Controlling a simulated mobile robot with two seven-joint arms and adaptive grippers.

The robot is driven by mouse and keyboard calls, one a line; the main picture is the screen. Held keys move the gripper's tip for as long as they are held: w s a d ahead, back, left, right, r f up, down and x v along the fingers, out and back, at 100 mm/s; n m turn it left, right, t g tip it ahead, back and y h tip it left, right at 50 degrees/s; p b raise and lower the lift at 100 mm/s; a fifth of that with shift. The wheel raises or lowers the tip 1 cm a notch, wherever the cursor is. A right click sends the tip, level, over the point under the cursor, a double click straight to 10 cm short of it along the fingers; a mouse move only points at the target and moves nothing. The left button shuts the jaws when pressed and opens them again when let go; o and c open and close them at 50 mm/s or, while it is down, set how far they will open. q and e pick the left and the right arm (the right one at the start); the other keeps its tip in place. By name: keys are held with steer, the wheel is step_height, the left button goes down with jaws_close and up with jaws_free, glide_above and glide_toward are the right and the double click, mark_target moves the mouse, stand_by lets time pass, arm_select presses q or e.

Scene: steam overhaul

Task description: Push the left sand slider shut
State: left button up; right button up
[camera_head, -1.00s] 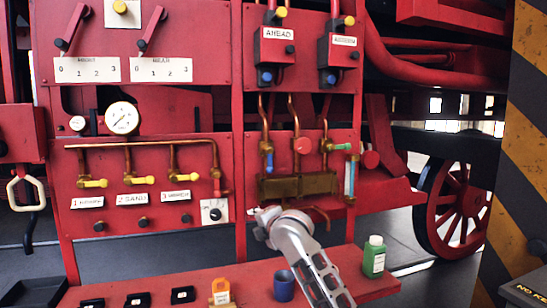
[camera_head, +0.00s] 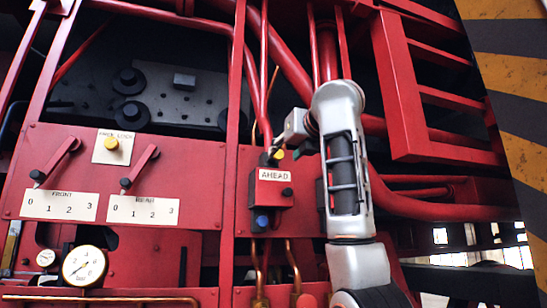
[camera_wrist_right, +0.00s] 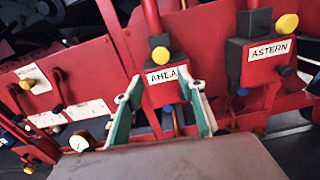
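The left sand slider appears to be the red box labelled AHEAD (camera_head: 272,190), with a yellow knob (camera_head: 277,154) at its top and a blue knob (camera_head: 262,221) at its bottom. The box also shows in the right wrist view (camera_wrist_right: 165,92), with its yellow knob (camera_wrist_right: 160,54) beyond the fingertips. My right gripper (camera_wrist_right: 160,77) is open, its two green-lined fingers either side of the AHEAD label in that view. In the head view, my right gripper is beside the box's top, near the yellow knob; contact cannot be told. My left gripper is not in view.
The ASTERN box (camera_wrist_right: 255,75) stands to the right in the wrist view; my arm hides it in the head view. Red pipes run above the boxes. A panel with FRONT and REAR levers (camera_head: 140,165) and a pressure gauge (camera_head: 85,265) lie left.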

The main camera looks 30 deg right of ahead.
mark_target(279, 153)
steer(key=shift+n, duration=0.3)
steer(key=w+p, duration=0.1)
steer(key=w+d+r, duration=0.1)
steer(key=w, duration=0.1)
steer(key=w+d+r+p, duration=0.1)
steer(key=shift+w+r+p, duration=0.15)
steer(key=shift+w+p, duration=0.2)
steer(key=shift+w+d, duration=0.1)
steer(key=shift+w, duration=0.5)
jaws_close()
